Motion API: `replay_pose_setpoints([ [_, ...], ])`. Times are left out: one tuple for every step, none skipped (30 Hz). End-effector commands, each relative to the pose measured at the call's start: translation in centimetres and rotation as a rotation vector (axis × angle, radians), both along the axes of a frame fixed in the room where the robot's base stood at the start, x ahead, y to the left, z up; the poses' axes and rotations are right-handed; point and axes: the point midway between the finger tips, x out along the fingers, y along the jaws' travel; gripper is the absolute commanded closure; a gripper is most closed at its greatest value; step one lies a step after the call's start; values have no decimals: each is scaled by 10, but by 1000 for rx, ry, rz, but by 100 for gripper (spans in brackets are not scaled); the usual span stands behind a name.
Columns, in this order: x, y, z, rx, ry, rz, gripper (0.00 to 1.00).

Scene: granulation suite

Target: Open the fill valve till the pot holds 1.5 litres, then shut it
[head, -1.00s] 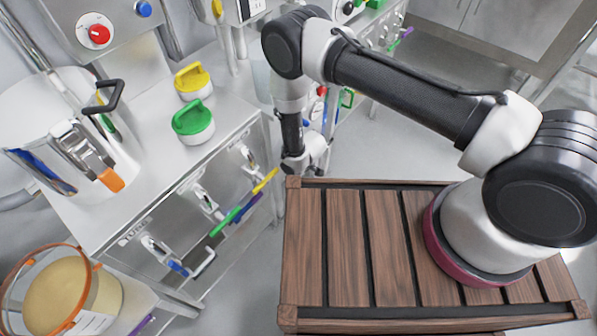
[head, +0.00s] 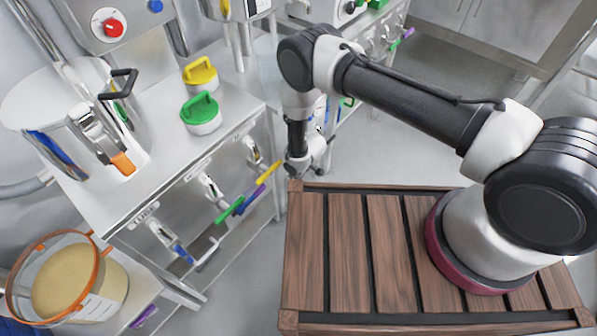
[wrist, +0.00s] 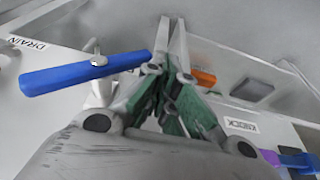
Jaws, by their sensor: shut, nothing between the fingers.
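In the head view my gripper (head: 303,166) hangs by the far end of the steel cabinet, just beyond the yellow lever. In the wrist view its fingers (wrist: 164,52) are together and empty. A blue lever (wrist: 85,72) near a DRAIN label (wrist: 28,46) lies left of the fingertips; I cannot tell whether they touch. In the head view the cabinet front carries yellow (head: 268,172), purple (head: 250,200), green (head: 229,210) and blue (head: 183,254) levers. I cannot tell which is the fill valve. A steel vessel (head: 62,112) stands on the cabinet; no fill level is readable.
A yellow-handled cap (head: 200,77) and a green-handled cap (head: 201,117) sit on the counter. An orange-rimmed tub (head: 98,290) of tan material stands at lower left. My wood-slatted base fills the lower right. Open floor (head: 250,270) lies between it and the cabinet.

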Motion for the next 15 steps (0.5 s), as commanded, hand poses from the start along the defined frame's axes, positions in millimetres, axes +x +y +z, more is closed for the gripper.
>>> replay_pose_setpoints([
  [3,-1,-1,-1,0,-1,100],
  [4,-1,-1,-1,0,-1,100],
  [5,-1,-2,-2,1,-1,100],
  [5,-1,-2,-2,1,-1,100],
  [6,-1,-2,-2,1,-1,100],
  [6,-1,-3,-1,0,-1,100],
  [7,-1,-3,-1,0,-1,100],
  [7,-1,-3,-1,0,-1,100],
  [7,-1,-4,-1,0,0,100],
  [7,-1,-4,-1,0,0,100],
  [7,-1,-4,-1,0,0,100],
  [7,-1,-5,-1,0,0,100],
  [8,-1,-5,-1,0,0,100],
  [8,-1,-5,-1,0,0,100],
  [8,-1,-5,-1,0,0,100],
])
